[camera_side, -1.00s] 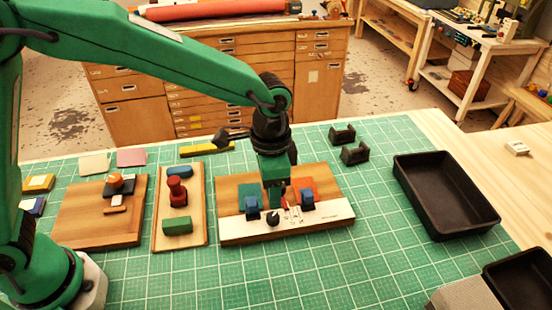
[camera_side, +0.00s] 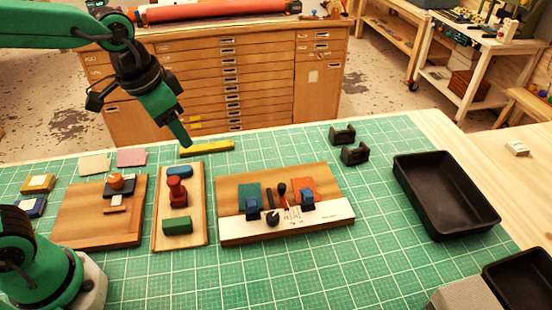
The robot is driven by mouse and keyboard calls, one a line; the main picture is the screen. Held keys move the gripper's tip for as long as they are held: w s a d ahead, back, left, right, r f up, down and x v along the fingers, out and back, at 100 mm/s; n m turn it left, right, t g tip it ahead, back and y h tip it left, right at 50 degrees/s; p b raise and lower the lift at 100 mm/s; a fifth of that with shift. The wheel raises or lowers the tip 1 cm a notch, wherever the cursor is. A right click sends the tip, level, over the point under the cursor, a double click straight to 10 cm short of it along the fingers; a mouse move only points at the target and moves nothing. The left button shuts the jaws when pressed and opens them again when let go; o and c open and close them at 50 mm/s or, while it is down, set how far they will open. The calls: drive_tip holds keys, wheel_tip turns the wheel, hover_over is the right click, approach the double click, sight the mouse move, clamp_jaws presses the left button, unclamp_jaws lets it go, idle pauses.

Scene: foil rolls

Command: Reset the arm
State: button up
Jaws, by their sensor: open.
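My gripper (camera_side: 187,143) is at the far left side of the mat, raised and pointing down and to the right. It is open and I see nothing held in it. Its tip shows just left of the yellow bar. The wooden board with a white front strip (camera_side: 310,222) lies at the middle of the mat, well apart from my gripper. It bears a teal block (camera_side: 249,195), a red block (camera_side: 304,186), blue pieces (camera_side: 308,203) and dark knobs (camera_side: 272,218).
The green mat (camera_side: 380,245) has free room front and right. Two wooden boards (camera_side: 75,215) (camera_side: 190,237) with small parts lie left. A yellow bar (camera_side: 208,149) lies at the back. Black holders (camera_side: 354,154) and a black tray (camera_side: 450,200) are right. A drawer cabinet (camera_side: 235,85) stands behind.

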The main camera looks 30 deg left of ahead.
drive_tip(key=s+a+n+t, duration=0.2)
drive_tip(key=s+a+n, duration=0.2)
drive_tip(key=s+a, duration=0.4)
drive_tip(key=shift+s+r+t+y, duration=0.3)
drive_tip(key=shift+s+r+y, duration=0.15)
drive_tip(key=shift+s, duration=0.1)
